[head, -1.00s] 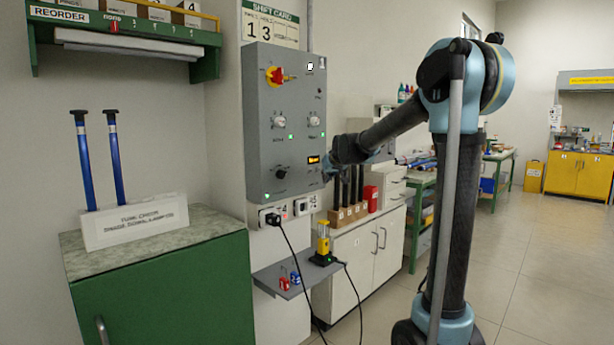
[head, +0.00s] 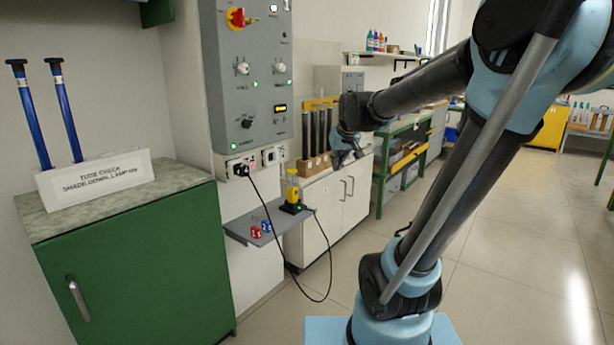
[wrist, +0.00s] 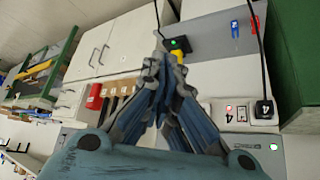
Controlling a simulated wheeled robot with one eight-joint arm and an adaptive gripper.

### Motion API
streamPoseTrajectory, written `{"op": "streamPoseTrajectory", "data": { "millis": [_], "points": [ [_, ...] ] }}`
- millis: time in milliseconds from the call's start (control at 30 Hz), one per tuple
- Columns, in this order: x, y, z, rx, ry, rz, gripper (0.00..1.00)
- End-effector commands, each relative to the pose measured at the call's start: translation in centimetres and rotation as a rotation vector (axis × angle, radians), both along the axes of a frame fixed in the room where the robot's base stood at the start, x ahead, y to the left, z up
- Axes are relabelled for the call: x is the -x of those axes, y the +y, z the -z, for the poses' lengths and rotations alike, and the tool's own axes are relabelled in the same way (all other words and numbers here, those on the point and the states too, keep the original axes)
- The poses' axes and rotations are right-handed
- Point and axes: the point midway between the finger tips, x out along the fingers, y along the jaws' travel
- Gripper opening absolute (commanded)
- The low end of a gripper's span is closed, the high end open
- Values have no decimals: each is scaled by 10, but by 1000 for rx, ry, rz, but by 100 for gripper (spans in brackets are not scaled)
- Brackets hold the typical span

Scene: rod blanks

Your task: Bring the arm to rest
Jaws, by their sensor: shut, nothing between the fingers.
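My gripper (head: 346,152) is at the end of my raised arm, in front of the white cabinet in the head view. In the wrist view my gripper (wrist: 160,50) shows its fingers closed together at the tips, with nothing between them. It is apart from the shelf and the cabinet. Part of the gripper is dark and small in the head view.
A grey control panel (head: 246,90) is on the wall left of my gripper. A grey shelf (head: 240,228) below it carries a yellow device (head: 293,190) with a cable. A green cabinet (head: 130,265) stands at the left. The floor (head: 510,240) at right is clear.

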Motion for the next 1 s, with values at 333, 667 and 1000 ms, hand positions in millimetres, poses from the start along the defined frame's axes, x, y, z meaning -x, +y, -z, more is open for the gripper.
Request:
{"op": "streamPoseTrajectory", "data": {
  "millis": [333,667,1000],
  "points": [
    [126,-53,67,30,174,89,0],
    [234,-82,138,49,334,167,0],
    [277,-90,170,54,406,201,0]
  ]
}}
